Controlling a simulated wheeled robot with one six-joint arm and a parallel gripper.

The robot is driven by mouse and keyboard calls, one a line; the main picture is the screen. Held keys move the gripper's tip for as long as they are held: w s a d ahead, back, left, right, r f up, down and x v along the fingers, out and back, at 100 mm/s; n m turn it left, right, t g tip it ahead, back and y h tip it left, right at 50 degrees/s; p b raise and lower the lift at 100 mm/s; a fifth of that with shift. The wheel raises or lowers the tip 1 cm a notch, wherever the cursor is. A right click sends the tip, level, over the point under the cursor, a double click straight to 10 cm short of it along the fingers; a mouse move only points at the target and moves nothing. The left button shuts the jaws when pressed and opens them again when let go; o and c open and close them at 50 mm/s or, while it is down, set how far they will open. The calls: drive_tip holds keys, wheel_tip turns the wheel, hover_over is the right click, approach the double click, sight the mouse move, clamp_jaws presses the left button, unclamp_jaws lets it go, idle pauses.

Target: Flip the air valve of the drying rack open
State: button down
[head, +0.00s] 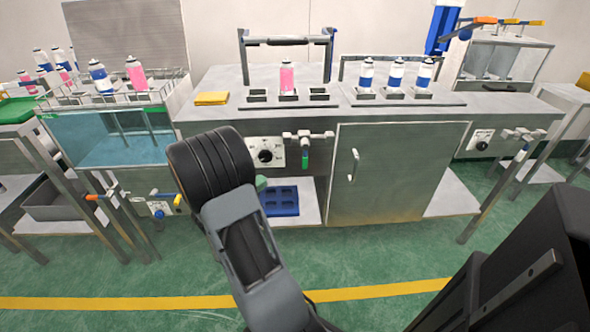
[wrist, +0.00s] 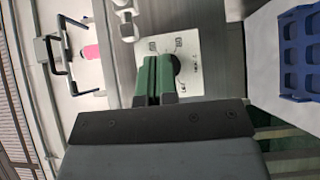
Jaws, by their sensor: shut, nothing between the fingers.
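Which fixture is the drying rack's air valve is not certain. A valve with a green handle (head: 305,158) hangs on the middle bench front, right of a dial panel (head: 265,152). A valve with a yellow lever (head: 177,200) sits below the water tank at left, and one with an orange lever (head: 97,197) is further left. My gripper (wrist: 154,58) is shut and empty. Its green fingers point at the dial panel (wrist: 193,55) and partly cover its black knob; contact cannot be told. My arm hides most of the gripper in the head view.
A wire rack with cans (head: 110,95) tops the tank (head: 110,140). The middle bench holds a pink can (head: 287,78) and blue-white cans (head: 397,72). A blue tray (head: 280,202) lies on the shelf below. A cabinet door (head: 385,175) is shut. The green floor in front is clear.

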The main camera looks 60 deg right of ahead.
drive_tip(key=b, duration=0.1)
approach(305, 154)
drive_tip(key=w+d+f, duration=0.3)
drive_tip(key=d+f, duration=0.1)
drive_tip(key=d, duration=0.1)
drive_tip(key=shift+s+d+r+b, duration=0.1)
drive_tip(key=shift+s+d+b, duration=0.1)
drive_tip(key=shift+s+d, duration=0.4)
drive_tip(key=shift+s+d+b, duration=0.15)
drive_tip(key=shift+s+d, duration=0.25)
drive_tip(key=shift+s, duration=0.3)
